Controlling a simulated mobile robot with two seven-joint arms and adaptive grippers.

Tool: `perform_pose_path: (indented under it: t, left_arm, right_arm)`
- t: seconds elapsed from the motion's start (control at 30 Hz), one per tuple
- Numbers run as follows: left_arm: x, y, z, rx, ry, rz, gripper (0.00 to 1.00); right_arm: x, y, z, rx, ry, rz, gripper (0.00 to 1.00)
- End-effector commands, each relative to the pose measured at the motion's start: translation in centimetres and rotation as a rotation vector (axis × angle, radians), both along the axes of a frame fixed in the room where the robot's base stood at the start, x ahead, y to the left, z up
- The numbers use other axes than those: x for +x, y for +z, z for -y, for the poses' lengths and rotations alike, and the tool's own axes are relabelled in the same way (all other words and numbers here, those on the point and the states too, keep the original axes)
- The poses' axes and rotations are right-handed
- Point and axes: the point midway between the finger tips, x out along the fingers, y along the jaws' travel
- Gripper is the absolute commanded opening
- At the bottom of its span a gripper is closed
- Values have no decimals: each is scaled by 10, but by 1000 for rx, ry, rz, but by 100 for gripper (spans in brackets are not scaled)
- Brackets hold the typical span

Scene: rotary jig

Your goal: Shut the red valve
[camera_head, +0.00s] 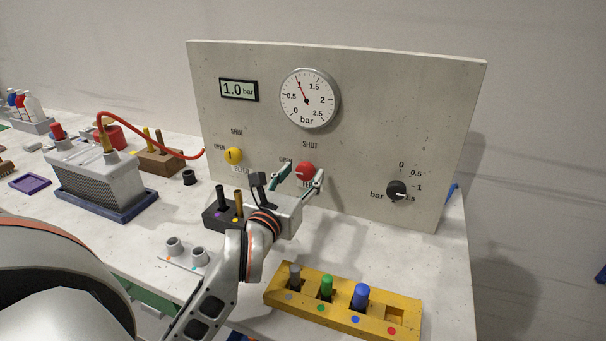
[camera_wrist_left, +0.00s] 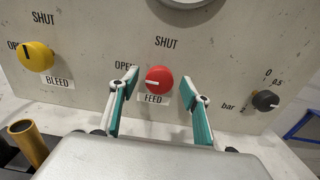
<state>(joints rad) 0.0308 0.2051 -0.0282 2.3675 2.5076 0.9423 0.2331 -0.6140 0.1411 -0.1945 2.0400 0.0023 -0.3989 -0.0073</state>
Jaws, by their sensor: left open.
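The red valve (camera_head: 305,171), labelled FEED in the left wrist view (camera_wrist_left: 159,80), is a round knob on the upright grey panel (camera_head: 350,130). Its white mark points left, toward OPEN; SHUT is printed above it. My left gripper (camera_head: 302,180) is open in front of the panel, with one teal finger at each side of the red knob. In the left wrist view a gap shows between the knob and each finger. I cannot tell how far the fingertips are from the panel. My right gripper is not in view.
The yellow BLEED valve (camera_head: 233,156) is left of the red one, its mark pointing up. A black bar knob (camera_head: 397,190) is to the right. The dial (camera_head: 309,98) and display (camera_head: 239,90) read about 1.0 bar. A yellow rack (camera_head: 275,296) stands in front.

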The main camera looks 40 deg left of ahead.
Motion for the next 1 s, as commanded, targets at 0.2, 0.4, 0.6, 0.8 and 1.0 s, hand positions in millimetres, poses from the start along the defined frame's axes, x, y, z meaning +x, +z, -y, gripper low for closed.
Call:
perform_pose_path:
  t: [0.2, 0.4, 0.6, 0.8, 1.0]
  left_arm:
    - [12, 0, -3, 0, 0, -1, 48]
    - [12, 0, -3, 0, 0, -1, 48]
    - [12, -1, -3, 0, 0, -1, 10]
    - [12, 0, -3, 5, 0, -2, 10]
    - [12, 2, -3, 52, -1, -12, 10]
  right_arm:
    - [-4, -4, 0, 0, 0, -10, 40]
    - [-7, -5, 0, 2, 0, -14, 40]
    - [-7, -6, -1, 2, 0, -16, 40]
    - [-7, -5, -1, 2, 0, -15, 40]
    - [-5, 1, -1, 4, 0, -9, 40]
